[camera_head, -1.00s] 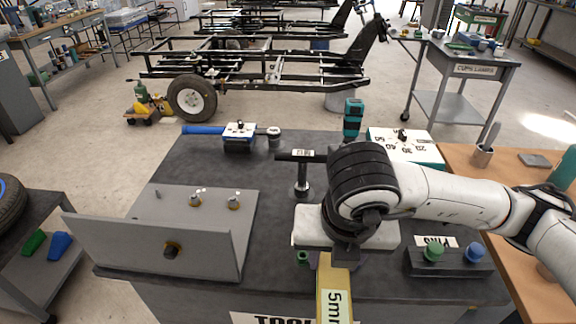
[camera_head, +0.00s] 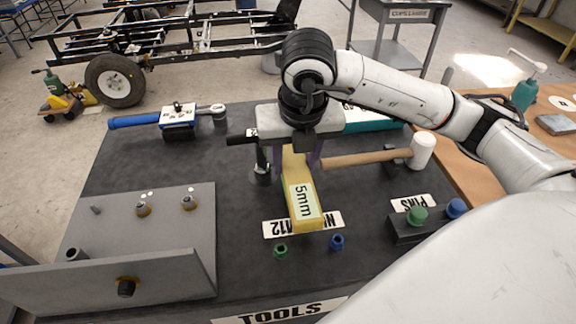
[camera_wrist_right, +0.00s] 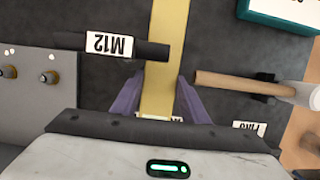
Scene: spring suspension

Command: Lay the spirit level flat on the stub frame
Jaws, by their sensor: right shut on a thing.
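In the right wrist view the bar (camera_wrist_right: 165,45) runs between the purple fingers (camera_wrist_right: 160,100). The grey angled plate assembly (camera_head: 165,225) with brass fittings, at the table's left, looks to be the stub frame. The bar is apart from it, to its right. My left gripper is not in view.
A dark upright tool (camera_head: 261,165) stands close left of the gripper. A mallet (camera_head: 375,156) lies to its right. A green nut (camera_head: 280,251) and blue nut (camera_head: 337,242) sit near the bar's near end. A blue-handled wrench (camera_head: 150,119) lies behind. Dark tabletop is bare between frame and bar.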

